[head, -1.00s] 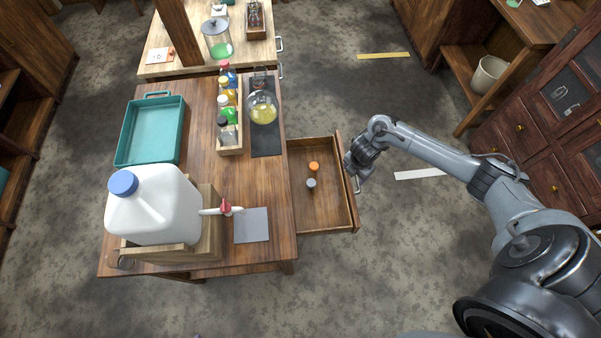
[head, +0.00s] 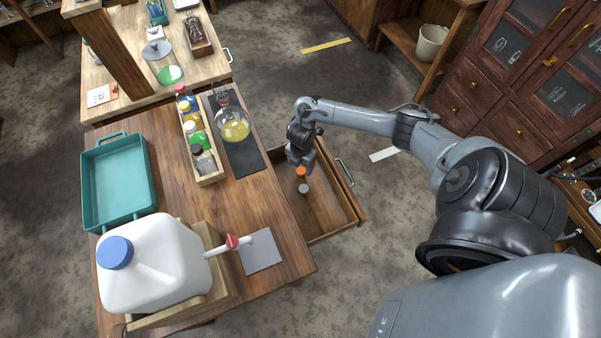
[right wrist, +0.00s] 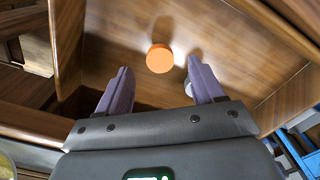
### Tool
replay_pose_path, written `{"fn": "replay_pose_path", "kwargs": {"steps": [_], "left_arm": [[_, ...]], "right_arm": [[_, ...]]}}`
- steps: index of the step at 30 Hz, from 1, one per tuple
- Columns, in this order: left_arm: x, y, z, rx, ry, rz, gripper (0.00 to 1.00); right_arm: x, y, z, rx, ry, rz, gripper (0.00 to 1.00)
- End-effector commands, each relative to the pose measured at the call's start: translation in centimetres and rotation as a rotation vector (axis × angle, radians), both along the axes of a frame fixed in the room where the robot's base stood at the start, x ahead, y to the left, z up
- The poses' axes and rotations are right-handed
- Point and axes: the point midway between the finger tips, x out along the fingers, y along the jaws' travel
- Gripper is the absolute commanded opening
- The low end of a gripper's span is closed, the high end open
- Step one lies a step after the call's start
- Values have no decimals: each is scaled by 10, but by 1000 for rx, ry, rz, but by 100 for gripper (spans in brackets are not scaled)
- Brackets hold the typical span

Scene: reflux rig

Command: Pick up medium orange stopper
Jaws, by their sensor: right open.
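The orange stopper (head: 300,171) lies in the open drawer (head: 330,212) of the wooden table. In the right wrist view the orange stopper (right wrist: 159,58) shows as a round disc just beyond and between the fingertips. My right gripper (head: 303,163) is over the far end of the drawer, pointing down. In the right wrist view its two fingers (right wrist: 162,78) are apart with nothing between them. A grey stopper (head: 304,189) lies near the orange one; in the right wrist view it is mostly hidden behind the right finger. My left gripper is not in view.
The drawer walls and front with its handle (head: 345,172) surround the stoppers closely. On the table stand a bottle rack (head: 208,168), a round flask (head: 234,128), a teal tray (head: 88,190) and a large white jug (head: 150,265). The drawer's near end is clear.

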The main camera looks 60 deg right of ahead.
Motion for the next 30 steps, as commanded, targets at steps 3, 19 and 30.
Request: {"fn": "replay_pose_path", "kwargs": {"steps": [3, 19, 30], "left_arm": [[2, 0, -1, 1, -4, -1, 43], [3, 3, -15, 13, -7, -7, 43], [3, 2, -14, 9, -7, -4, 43]], "right_arm": [[0, 0, -7, 0, 0, 0, 67], [-1, -1, -53, -1, -2, 1, 67], [-2, -1, -53, -1, -2, 1, 37]]}}
